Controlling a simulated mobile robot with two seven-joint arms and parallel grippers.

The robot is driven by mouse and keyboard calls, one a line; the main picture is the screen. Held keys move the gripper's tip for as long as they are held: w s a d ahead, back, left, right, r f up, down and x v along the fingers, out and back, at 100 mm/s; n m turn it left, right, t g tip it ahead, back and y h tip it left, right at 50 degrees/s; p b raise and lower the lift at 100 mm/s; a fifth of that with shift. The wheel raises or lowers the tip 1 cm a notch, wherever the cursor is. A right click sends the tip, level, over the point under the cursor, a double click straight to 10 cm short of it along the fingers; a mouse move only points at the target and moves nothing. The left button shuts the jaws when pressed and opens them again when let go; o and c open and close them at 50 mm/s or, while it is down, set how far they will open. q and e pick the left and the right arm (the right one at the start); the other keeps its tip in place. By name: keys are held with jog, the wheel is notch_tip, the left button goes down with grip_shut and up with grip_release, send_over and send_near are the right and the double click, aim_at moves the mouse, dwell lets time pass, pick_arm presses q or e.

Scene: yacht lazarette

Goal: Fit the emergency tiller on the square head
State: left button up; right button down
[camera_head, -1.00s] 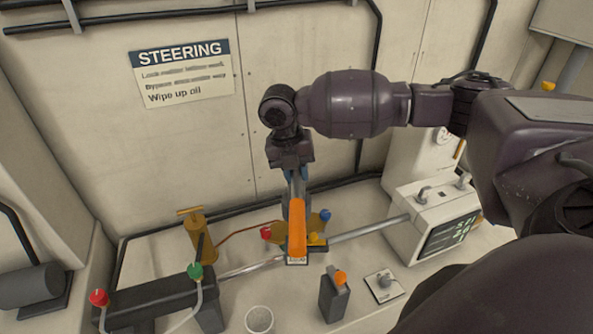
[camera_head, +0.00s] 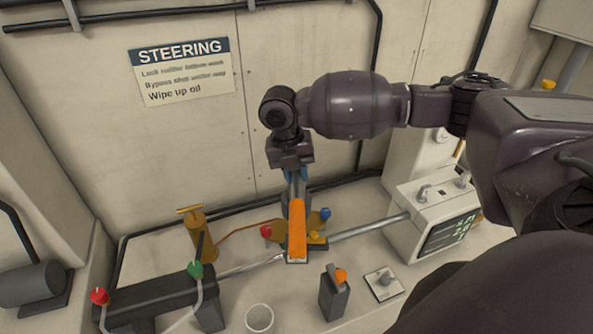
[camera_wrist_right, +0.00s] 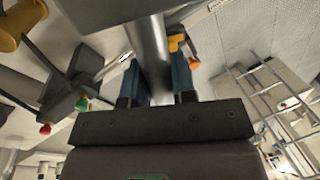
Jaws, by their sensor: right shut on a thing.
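The emergency tiller (camera_head: 297,230) is a steel tube with a long orange section, held steeply with its orange end toward the camera. My right gripper (camera_head: 297,174) is shut on its steel tube. In the right wrist view the tube (camera_wrist_right: 148,45) runs between the blue-padded fingers of my gripper (camera_wrist_right: 158,85). The orange section stands in front of the brown plate with red and blue knobs, where a steel rod crosses. I cannot make out the square head; the tiller may cover it. Whether the tiller touches anything below is unclear. My left gripper is out of view.
A red knob (camera_head: 266,231) and a blue knob (camera_head: 325,214) flank the tiller. A brass pump-like fitting (camera_head: 200,236) and a dark cylinder block (camera_head: 150,303) stand left. A white cup (camera_head: 259,318), a black orange-topped unit (camera_head: 334,296) and a display box (camera_head: 432,222) stand in front and right.

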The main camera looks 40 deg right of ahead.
jog(key=shift+w+a+x, duration=0.1)
jog(key=shift+a+x, duration=0.05)
jog(key=shift+x, duration=0.75)
jog(key=shift+w+a+x, duration=0.1)
jog(key=shift+a+x, duration=0.05)
jog(key=shift+x, duration=0.7)
dwell(1.5)
jog(key=shift+f, duration=0.1)
jog(key=c, duration=0.8)
grip_release()
jog(key=shift+c, duration=0.2)
jog(key=shift+f, duration=0.1)
jog(key=v, duration=1.1)
jog(key=shift+b, duration=0.4)
jog(key=shift+s, duration=0.1)
